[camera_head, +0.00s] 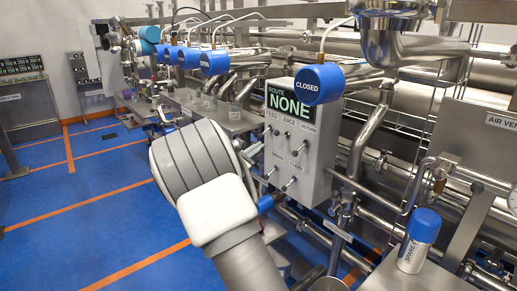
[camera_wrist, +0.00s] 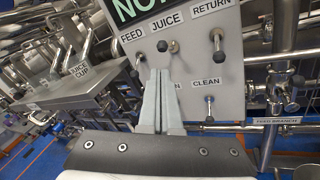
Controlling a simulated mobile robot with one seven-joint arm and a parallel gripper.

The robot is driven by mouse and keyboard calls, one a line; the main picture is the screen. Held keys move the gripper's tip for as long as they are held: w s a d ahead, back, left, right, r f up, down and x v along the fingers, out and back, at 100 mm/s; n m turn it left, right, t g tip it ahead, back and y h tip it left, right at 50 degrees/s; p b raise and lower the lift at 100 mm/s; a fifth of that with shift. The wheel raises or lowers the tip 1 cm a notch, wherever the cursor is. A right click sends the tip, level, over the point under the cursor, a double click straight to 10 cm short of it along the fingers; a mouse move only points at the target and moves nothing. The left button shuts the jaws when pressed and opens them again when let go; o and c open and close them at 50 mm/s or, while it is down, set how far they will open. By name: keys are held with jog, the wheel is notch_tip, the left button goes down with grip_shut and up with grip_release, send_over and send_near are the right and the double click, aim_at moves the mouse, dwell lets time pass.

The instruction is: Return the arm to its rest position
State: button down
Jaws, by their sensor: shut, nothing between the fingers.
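My arm, a white and grey link (camera_head: 210,190), rises from the bottom of the head view and covers part of the area left of the control box. My gripper (camera_wrist: 159,76) shows in the wrist view with its two grey fingers together, shut and empty. The fingertips lie in front of the control panel (camera_wrist: 226,75), over its lower left part. I cannot tell whether they touch it. In the head view my gripper is hidden behind the arm.
The control box (camera_head: 310,172) carries a "ROUTE NONE" display (camera_head: 289,103) and several toggle levers. A blue-capped spare cup (camera_head: 418,240) stands at right. Pipes crowd the right; blue floor (camera_head: 80,215) is open at left.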

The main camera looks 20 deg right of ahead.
dwell(0.4)
jog(key=s+d+r+m+g+y+p, duration=0.1)
jog(key=s+r+m+g+y, duration=0.1)
jog(key=s+m, duration=0.35)
jog(key=s+d+r+m+g+y+p, duration=0.1)
jog(key=s+d+r+m+g, duration=0.15)
jog(key=s, duration=0.65)
jog(key=s+r+m+g+y+p, duration=0.25)
jog(key=s+m, duration=0.25)
jog(key=s, duration=0.3)
jog(key=s+a+r+m+y+p, duration=0.1)
jog(key=s+a+m+y, duration=0.2)
jog(key=s+a, duration=0.5)
jog(key=s+a+r+m+t+y+p, duration=0.1)
jog(key=s+a+m+y, duration=0.3)
jog(key=s+a, duration=0.4)
jog(key=s+y+p, duration=0.1)
jog(key=s, duration=0.3)
jog(key=shift+s+a+r, duration=0.2)
jog(key=shift+s+r, duration=0.1)
jog(key=shift+s, duration=0.1)
